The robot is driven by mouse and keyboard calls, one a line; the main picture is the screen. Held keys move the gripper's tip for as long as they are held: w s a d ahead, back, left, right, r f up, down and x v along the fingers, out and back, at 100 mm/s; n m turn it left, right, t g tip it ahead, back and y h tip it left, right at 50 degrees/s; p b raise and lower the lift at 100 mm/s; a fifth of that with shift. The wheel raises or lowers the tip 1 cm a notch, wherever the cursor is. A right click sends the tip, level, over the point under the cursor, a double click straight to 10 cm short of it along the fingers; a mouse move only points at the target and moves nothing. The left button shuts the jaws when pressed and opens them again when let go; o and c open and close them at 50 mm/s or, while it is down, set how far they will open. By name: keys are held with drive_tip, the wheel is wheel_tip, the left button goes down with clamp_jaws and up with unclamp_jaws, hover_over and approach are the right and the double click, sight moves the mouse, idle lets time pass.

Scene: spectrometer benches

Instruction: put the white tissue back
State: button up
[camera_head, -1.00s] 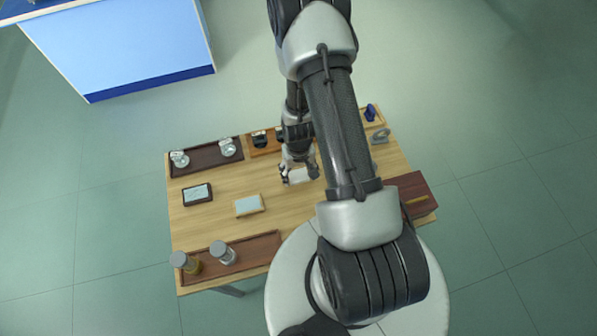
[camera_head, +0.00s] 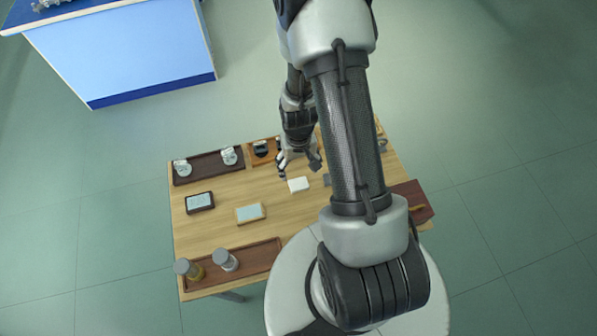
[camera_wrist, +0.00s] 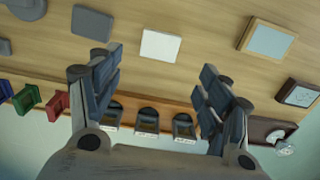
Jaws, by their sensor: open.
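The white tissue (camera_head: 299,184) is a small white square lying on the wooden table, just in front of my gripper in the head view. In the wrist view the white tissue (camera_wrist: 161,45) shows whole at the top middle, between a grey square and a wood-framed pad. My gripper (camera_head: 299,167) is open and empty, apart from the tissue. In the wrist view its spread fingers (camera_wrist: 158,78) have nothing between them. My arm hides part of the table's right side in the head view.
A grey square (camera_wrist: 92,23) and a wood-framed pale pad (camera_wrist: 268,40) flank the tissue. A dark-framed pad (camera_head: 199,201) lies farther left. Several black holders (camera_wrist: 148,120) line the back edge. Two capped jars (camera_head: 225,259) stand in the front tray. Bare wood surrounds the tissue.

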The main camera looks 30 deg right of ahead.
drive_tip(key=a+r+n+t, duration=0.1)
drive_tip(key=a+r, duration=0.1)
drive_tip(key=r, duration=0.9)
drive_tip(key=a+r+t, duration=0.1)
drive_tip(key=a+r, duration=0.2)
drive_tip(key=r, duration=0.8)
drive_tip(key=s+a+r+n+t, duration=0.1)
drive_tip(key=s+a+r, duration=0.1)
drive_tip(key=s+r, duration=0.4)
drive_tip(key=s+a+r+n+t, duration=0.1)
drive_tip(key=s+a+r, duration=0.2)
drive_tip(key=s+r, duration=0.4)
drive_tip(key=shift+s+a+r+t, duration=0.3)
drive_tip(key=shift+a+r, duration=0.05)
drive_tip(key=shift+r, duration=0.4)
